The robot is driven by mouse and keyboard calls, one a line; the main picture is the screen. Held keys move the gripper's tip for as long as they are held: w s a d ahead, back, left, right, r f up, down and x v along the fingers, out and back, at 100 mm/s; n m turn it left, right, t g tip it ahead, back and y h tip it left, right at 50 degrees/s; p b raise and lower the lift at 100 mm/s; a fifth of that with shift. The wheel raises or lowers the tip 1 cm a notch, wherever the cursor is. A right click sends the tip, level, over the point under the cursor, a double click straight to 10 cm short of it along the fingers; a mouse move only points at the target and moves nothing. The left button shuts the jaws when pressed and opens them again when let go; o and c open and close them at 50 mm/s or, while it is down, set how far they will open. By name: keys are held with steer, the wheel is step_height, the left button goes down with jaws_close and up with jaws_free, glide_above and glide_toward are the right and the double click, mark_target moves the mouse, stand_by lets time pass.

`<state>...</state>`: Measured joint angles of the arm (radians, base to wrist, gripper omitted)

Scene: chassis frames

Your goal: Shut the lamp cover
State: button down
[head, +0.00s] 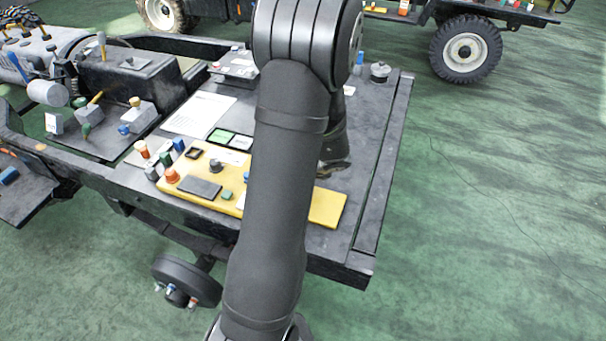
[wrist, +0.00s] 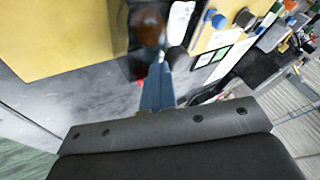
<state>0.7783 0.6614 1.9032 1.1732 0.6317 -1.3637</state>
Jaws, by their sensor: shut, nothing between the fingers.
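In the wrist view, my gripper (wrist: 157,88) shows as narrow blue-grey fingers, shut and empty. Just beyond the fingertips is a dark reddish-brown rounded piece (wrist: 148,27) in a black surround, beside the yellow board. It may be the lamp; the picture is blurred, and I cannot tell its cover or how far that stands open. Whether the fingertips touch it cannot be told. In the head view, my arm hides the right-middle part of the yellow board (head: 325,208), and no lamp cover can be made out there.
The black bench (head: 365,150) holds the yellow board with buttons, a grey pad (head: 199,187), green cards (head: 221,136) and a white sheet (head: 200,114). Small knobs (head: 164,158) stand at the board's left end. The bench's right side is mostly clear.

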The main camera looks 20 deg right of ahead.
steer(key=shift+w+a, duration=0.15)
steer(key=shift+a, duration=0.05)
steer(key=s+d+r, duration=0.6)
steer(key=s+r, duration=0.2)
stand_by(0.4)
steer(key=x, duration=0.4)
steer(key=a+x, duration=0.1)
steer(key=x, duration=0.2)
steer(key=a+r+x, duration=0.1)
steer(key=x, duration=0.3)
steer(key=shift+w+a+f, duration=0.15)
steer(key=shift+w+a, duration=0.15)
steer(key=shift+w, duration=0.25)
steer(key=shift+w+a, duration=0.2)
steer(key=shift+a, duration=0.2)
